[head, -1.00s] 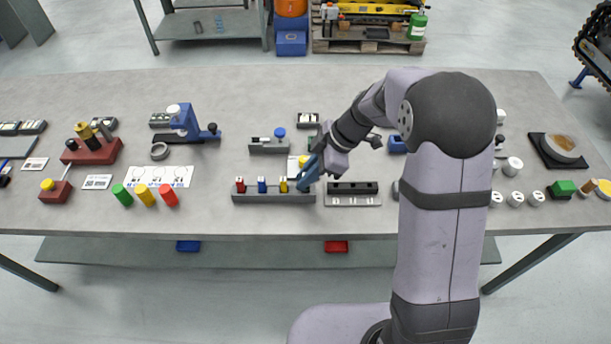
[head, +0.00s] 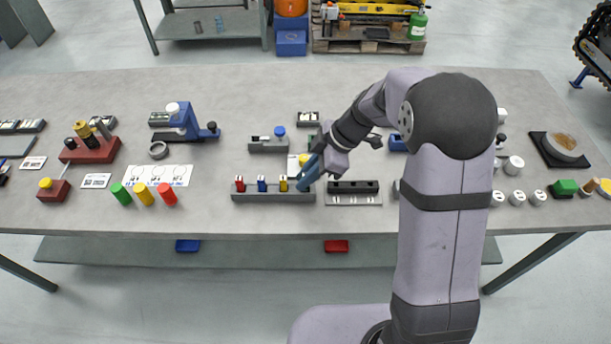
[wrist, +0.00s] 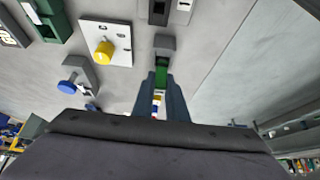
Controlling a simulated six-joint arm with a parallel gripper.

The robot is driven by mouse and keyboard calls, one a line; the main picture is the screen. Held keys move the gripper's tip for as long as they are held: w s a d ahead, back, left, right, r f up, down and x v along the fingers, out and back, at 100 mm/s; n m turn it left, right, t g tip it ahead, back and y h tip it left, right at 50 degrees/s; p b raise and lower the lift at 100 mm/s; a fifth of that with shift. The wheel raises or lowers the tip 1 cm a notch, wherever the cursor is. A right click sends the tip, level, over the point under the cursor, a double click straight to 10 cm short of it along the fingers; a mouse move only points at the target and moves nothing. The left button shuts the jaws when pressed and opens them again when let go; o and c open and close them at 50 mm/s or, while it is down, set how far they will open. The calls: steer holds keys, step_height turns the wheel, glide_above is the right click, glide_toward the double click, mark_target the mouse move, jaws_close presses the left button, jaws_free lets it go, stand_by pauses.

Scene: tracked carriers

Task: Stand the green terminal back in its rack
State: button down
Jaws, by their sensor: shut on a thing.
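The rack (head: 272,197) is a long dark grey block near the front edge of the table. A red terminal (head: 240,185), a blue terminal (head: 262,185) and a yellow terminal (head: 284,184) stand in it from left to right. My gripper (head: 305,184) points down at the rack's right end. In the wrist view its fingers (wrist: 160,88) are shut on the green terminal (wrist: 161,74), in line with the other terminals. The head view hides the green terminal behind my fingers. I cannot tell whether its lower end is seated in the rack.
A dark slotted block on a light plate (head: 354,200) stands close to the right of the rack. Behind the rack are a grey block with a blue knob (head: 268,145) and a white plate with a yellow knob (wrist: 104,48). Green, yellow and red cylinders (head: 144,194) stand to the left.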

steer(key=shift+f+b, duration=0.5)
steer(key=shift+b, duration=0.1)
stand_by(0.4)
steer(key=c, duration=1.7)
jaws_free()
steer(key=shift+o, duration=0.7)
steer(key=o, duration=0.4)
steer(key=shift+c, duration=0.2)
steer(key=shift+r, duration=0.1)
steer(key=shift+r+p, duration=1.65)
steer(key=shift+r, duration=1.8)
